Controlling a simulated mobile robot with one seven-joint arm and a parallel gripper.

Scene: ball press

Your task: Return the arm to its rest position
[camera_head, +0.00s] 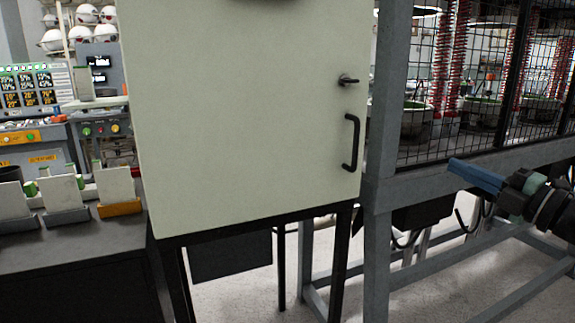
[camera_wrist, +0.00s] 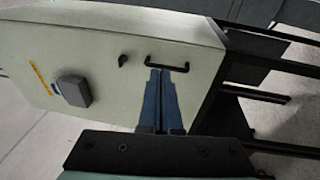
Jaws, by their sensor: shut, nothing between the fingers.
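My gripper (camera_head: 476,177) shows at the right of the head view, with its blue fingers together and pointing left. In the wrist view my gripper (camera_wrist: 160,74) is shut, with nothing between the fingers. In the head view it is apart from the pale cabinet (camera_head: 240,120), to the right of it and in front of the caged frame. The cabinet door is closed. Its black handle (camera_head: 352,142) is clear of my gripper. In the wrist view the fingertips overlap the handle (camera_wrist: 168,66) in the line of sight.
A grey metal frame with wire mesh (camera_head: 460,90) stands right of the cabinet, with red coil stacks behind it. A dark bench (camera_head: 75,245) with white cards in holders is at the left, with control panels (camera_head: 35,95) behind. Open floor shows below the frame.

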